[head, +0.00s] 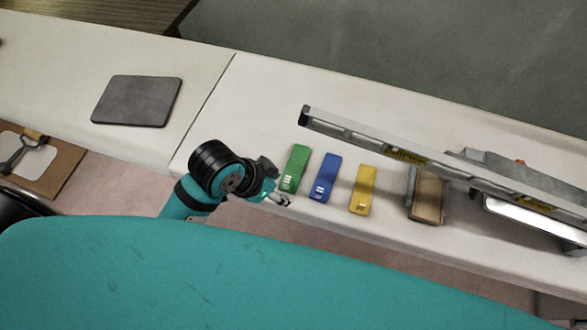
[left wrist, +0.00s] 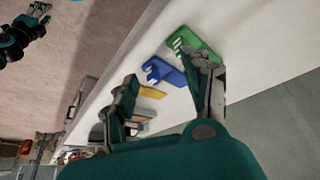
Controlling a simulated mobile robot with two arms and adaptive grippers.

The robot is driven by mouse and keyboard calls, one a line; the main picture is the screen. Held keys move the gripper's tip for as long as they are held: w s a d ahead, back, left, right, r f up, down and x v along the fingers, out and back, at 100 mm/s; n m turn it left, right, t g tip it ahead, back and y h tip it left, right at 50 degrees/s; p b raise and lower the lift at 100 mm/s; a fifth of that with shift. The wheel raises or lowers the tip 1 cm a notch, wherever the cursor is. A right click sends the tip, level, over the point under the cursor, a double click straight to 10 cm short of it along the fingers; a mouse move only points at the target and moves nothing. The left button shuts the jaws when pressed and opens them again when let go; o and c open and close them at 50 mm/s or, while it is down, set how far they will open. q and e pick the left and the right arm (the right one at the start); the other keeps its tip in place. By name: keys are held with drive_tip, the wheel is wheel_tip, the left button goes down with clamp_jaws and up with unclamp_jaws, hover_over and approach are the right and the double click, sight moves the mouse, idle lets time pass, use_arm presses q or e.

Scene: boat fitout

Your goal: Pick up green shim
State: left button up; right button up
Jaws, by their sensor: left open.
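The green shim (head: 296,168) lies on the pale worktop near its front edge, leftmost in a row with the blue shim (head: 326,176) and the yellow shim (head: 363,189). My left gripper (head: 279,198) is open and empty, just beside the near end of the green shim. In the left wrist view, my left gripper's fingers (left wrist: 160,72) are spread. The green shim (left wrist: 206,47) shows beyond the right fingertip, which hides part of it. Contact cannot be told. My right gripper (left wrist: 39,12) shows small at the top left of the left wrist view.
A long spirit level (head: 400,153) lies on the right, over other gear. A wooden-faced block (head: 428,197) stands right of the yellow shim. A dark flat pad (head: 137,101) lies far left. The worktop behind the green shim is clear.

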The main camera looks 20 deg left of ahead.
use_arm(q)
drive_tip(key=w+d+r+m+g, duration=0.2)
drive_tip(key=w+d+r+m, duration=0.2)
drive_tip(key=m, duration=0.3)
drive_tip(key=m+g+y, duration=0.2)
drive_tip(key=m, duration=0.2)
approach(287, 179)
drive_tip(key=f, duration=0.2)
drive_tip(key=d+f, duration=0.1)
drive_tip(key=f, duration=0.2)
drive_tip(key=shift+w, duration=0.1)
drive_tip(key=shift+d+f, duration=0.15)
drive_tip(key=shift+f, duration=2.65)
clamp_jaws()
